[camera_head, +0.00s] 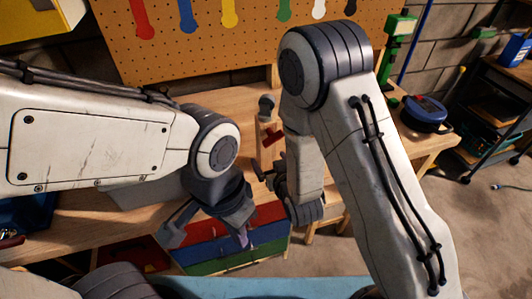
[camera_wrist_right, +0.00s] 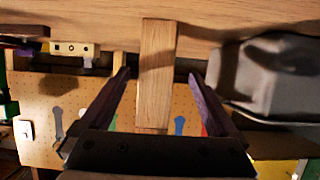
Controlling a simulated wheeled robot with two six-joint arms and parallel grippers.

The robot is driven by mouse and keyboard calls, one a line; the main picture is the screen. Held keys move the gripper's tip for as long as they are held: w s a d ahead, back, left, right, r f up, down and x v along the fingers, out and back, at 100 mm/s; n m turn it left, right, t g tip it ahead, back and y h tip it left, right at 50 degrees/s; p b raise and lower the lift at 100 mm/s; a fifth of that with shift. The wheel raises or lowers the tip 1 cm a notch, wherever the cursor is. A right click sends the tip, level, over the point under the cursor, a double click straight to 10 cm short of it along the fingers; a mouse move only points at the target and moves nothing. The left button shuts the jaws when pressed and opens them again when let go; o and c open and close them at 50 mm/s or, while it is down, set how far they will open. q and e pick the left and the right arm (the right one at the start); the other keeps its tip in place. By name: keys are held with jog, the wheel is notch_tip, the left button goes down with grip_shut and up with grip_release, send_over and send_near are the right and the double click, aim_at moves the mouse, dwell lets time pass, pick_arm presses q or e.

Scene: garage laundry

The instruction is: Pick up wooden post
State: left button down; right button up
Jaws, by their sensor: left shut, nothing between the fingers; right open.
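The wooden post (camera_wrist_right: 156,75) is a light, straight-grained block. It shows in the right wrist view against the bench, with the pegboard beyond. In the head view a pale upright piece (camera_head: 264,152) that looks like the post stands on the bench, partly hidden by my right arm. My right gripper (camera_wrist_right: 158,76) is open, one finger to each side of the post in the picture. A gap shows on both sides, and I cannot tell how far the post lies in front of the fingertips. My left gripper (camera_head: 207,232) is shut and empty, above the bench's front edge.
The wooden workbench (camera_head: 240,105) backs onto a pegboard (camera_head: 190,50) with coloured tool shapes. A grey container (camera_wrist_right: 275,75) sits beside the post. Red, blue and green panels (camera_head: 235,252) lie below the left gripper. A blue round object (camera_head: 425,112) sits at the bench's right end.

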aim_at(269, 153)
jog(key=shift+w+f+b, duration=0.15)
jog(key=shift+w+b, duration=0.05)
jog(key=shift+b, duration=0.2)
jog(key=shift+w+p, duration=0.4)
jog(key=shift+w, duration=0.05)
jog(key=x, duration=0.1)
jog(key=p+x, duration=0.1)
jog(key=x, duration=0.1)
jog(key=shift+w+r+p, duration=0.25)
jog(key=shift+w+p, duration=0.05)
jog(key=shift+w, duration=0.05)
jog(key=shift+w+a+f, duration=0.1)
jog(key=shift+w+f, duration=0.15)
jog(key=shift+w, duration=0.15)
jog(key=c, duration=1.5)
pick_arm(q)
jog(key=shift+r, duration=0.4)
pick_arm(e)
grip_shut()
jog(key=shift+r, duration=0.25)
